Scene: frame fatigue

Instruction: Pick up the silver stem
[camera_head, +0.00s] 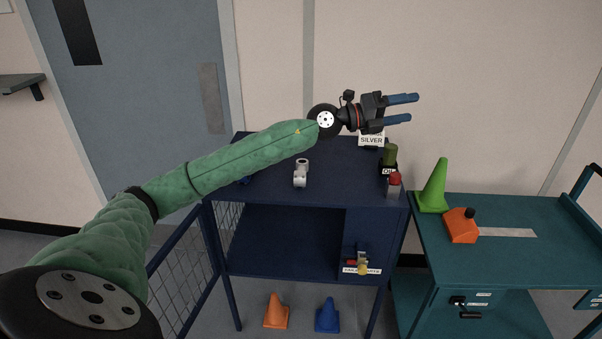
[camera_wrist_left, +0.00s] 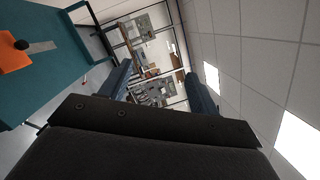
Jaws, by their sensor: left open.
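A sign reading SILVER (camera_head: 371,141) stands behind the bench's right side, partly covered by the gripper. My right gripper is not in view.
A blue item at the bench's left is mostly hidden by my arm.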

